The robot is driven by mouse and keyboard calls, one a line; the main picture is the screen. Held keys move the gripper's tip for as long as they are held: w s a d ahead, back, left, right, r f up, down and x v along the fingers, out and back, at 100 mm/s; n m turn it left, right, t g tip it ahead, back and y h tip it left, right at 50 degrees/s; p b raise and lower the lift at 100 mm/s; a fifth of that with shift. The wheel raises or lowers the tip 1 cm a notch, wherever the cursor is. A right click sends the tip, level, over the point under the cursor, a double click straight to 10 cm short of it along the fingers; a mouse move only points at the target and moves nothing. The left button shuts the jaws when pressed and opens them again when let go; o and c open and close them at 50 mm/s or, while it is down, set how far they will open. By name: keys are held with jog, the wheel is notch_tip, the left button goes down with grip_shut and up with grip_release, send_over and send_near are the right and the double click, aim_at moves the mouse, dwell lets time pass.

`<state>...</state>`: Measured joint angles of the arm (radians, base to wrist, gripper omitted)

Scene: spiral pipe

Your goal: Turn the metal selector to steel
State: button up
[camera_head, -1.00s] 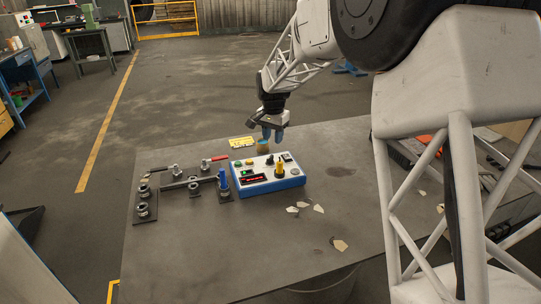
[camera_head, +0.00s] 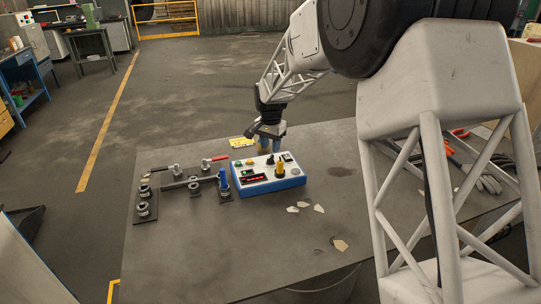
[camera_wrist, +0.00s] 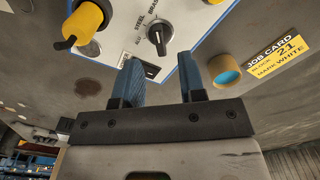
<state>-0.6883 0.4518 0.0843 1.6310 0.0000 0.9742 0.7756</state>
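The metal selector is a black knob with a white pointer line; it shows in the wrist view (camera_wrist: 158,37) on the white top of the control box (camera_wrist: 190,22). Labels reading STEEL and what looks like BRASS are printed beside it. The pointer line runs roughly up and down in that view, and I cannot tell which label it marks. My gripper (camera_wrist: 160,72) is open with its two blue fingers apart and nothing between them. The fingertips are just short of the knob in the picture. In the head view the blue and white control box (camera_head: 268,173) sits below and in front of my gripper.
Pipe fittings and a clamp fixture (camera_head: 190,183) are left on the table. Pale scraps (camera_head: 305,206) lie in front.

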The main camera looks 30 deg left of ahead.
aim_at(270, 157)
jog(key=shift+f, duration=2.15)
grip_shut()
